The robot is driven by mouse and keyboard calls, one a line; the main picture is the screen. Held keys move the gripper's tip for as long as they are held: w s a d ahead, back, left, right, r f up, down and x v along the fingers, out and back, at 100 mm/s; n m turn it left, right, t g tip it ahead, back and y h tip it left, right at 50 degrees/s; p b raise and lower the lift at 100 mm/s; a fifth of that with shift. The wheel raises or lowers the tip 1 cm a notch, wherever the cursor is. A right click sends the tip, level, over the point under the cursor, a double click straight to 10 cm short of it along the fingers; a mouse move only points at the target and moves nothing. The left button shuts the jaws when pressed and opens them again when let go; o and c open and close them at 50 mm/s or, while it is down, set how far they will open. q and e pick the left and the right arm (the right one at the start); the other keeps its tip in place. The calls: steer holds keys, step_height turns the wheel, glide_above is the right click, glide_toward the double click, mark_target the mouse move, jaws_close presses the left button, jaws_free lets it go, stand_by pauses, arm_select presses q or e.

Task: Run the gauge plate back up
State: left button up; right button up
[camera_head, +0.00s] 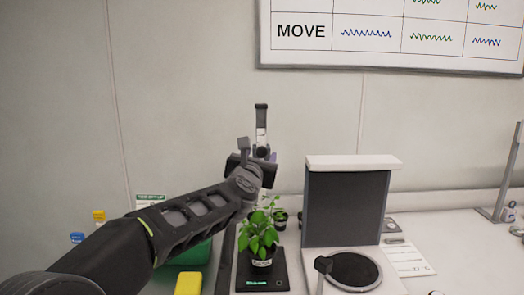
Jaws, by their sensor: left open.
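My left gripper (256,148) is raised against the wall above a potted plant (259,238). It is open, and one finger points upward. The plant stands upright on a black scale (280,281) with a lit green display. A dark upright post (226,262) rises beside the scale, and my left arm hides its upper part. I cannot make out the gauge plate for certain; it may be hidden behind my gripper and wrist. I cannot tell whether the gripper touches anything. My right gripper is not in view.
A white-topped stand (347,205) with a dark panel and round black plate (353,270) is right of the scale. A small pot (281,221) stands behind. A yellow block (188,284) is at the front left. The bench is mostly clear at right.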

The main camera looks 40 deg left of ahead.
mark_target(261, 153)
arm_select(q)
steer(key=shift+p+x, duration=0.35)
steer(key=shift+x, duration=1.6)
jaws_close()
